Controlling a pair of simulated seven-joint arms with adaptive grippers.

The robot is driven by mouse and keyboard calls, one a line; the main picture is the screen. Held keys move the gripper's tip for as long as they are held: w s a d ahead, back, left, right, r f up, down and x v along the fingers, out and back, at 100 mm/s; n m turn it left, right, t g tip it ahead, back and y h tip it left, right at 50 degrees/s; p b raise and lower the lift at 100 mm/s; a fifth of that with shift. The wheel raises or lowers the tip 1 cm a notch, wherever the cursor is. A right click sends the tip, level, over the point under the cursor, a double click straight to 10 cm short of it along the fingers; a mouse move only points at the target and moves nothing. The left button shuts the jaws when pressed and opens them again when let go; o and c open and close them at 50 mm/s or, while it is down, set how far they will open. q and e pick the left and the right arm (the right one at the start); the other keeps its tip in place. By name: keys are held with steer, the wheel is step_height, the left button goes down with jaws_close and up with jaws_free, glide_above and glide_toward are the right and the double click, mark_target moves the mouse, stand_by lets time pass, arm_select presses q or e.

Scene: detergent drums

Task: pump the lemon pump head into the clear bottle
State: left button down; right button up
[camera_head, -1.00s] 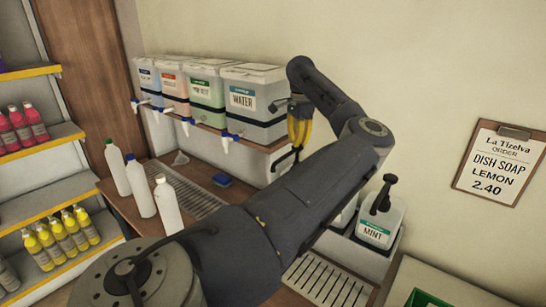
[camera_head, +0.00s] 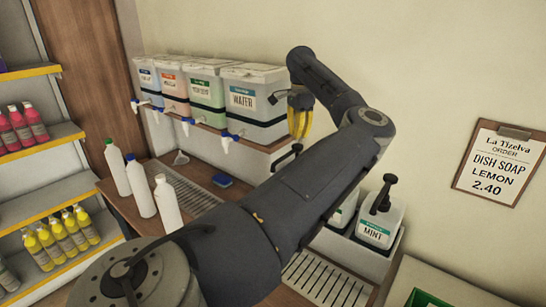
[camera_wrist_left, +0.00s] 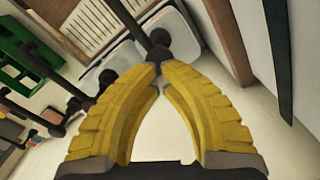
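My left gripper (camera_head: 300,138) points down with its yellow fingers, above a dark pump head (camera_head: 287,157) that my arm partly covers. Its drum and label are hidden, so I cannot read whether it is lemon. In the left wrist view the fingertips (camera_wrist_left: 157,64) meet, with a dark pump head (camera_wrist_left: 160,45) just beyond them. Nothing shows between the fingers. I cannot make out a clear bottle; my arm hides much of the counter. My right gripper is not in view.
The MINT drum (camera_head: 374,233) with its dark pump stands right of my arm. White bottles (camera_head: 142,190) stand at left. Drums with taps, including WATER (camera_head: 252,102), sit on a shelf behind. An order card (camera_head: 500,163) reads dish soap, lemon, 2.40.

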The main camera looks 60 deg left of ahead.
arm_select(q)
step_height(320, 180, up, 6)
stand_by(0.7)
stand_by(0.3)
